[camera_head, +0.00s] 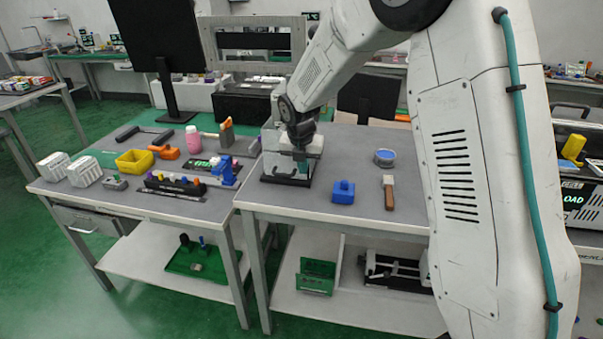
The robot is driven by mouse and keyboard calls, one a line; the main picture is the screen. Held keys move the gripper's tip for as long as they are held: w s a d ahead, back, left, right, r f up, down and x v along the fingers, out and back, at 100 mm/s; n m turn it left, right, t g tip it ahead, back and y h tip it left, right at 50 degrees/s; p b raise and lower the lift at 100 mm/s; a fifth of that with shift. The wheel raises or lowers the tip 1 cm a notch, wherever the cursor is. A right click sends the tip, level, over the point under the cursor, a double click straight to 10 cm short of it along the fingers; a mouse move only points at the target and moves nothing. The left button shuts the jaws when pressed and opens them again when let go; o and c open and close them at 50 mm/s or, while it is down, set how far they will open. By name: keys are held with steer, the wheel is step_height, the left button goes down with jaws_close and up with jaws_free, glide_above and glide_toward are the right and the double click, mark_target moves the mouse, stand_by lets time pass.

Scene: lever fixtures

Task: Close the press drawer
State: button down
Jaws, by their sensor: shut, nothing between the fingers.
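A small press-like fixture (313,148) with a pale body and a dark base stands at the left rear of the right-hand grey table (370,210). It looks like the press the task names. My arm reaches down from the upper right, and my gripper (300,157) is at the front of this fixture, pointing down. The gripper is shut and holds nothing. It overlaps the fixture in the picture, so I cannot tell whether they touch. The gripper and arm hide part of the fixture, and I cannot tell how far its drawer is open.
A blue block (343,192), a brush (389,192) and a round blue container (384,157) stand on the right-hand table. The left table holds a yellow bin (135,161), a pink bottle (193,139) and white racks. The right-hand table's front is mostly clear.

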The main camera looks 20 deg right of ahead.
steer(key=shift+d+r, duration=0.1)
stand_by(0.3)
steer(key=shift+s, duration=0.3)
steer(key=s+a, duration=0.2)
steer(key=s, duration=0.1)
steer(key=v, duration=1)
steer(key=s+d+r+m, duration=0.2)
steer(key=s+r+m, duration=0.1)
steer(key=s+m, duration=1.2)
steer(key=s+d+r+m+g+y, duration=0.1)
steer(key=s+d+r+m, duration=0.1)
steer(key=s+m, duration=1.2)
steer(key=s+r, duration=0.1)
steer(key=s, duration=0.7)
steer(key=shift+d+m, duration=0.15)
steer(key=shift+m, duration=0.25)
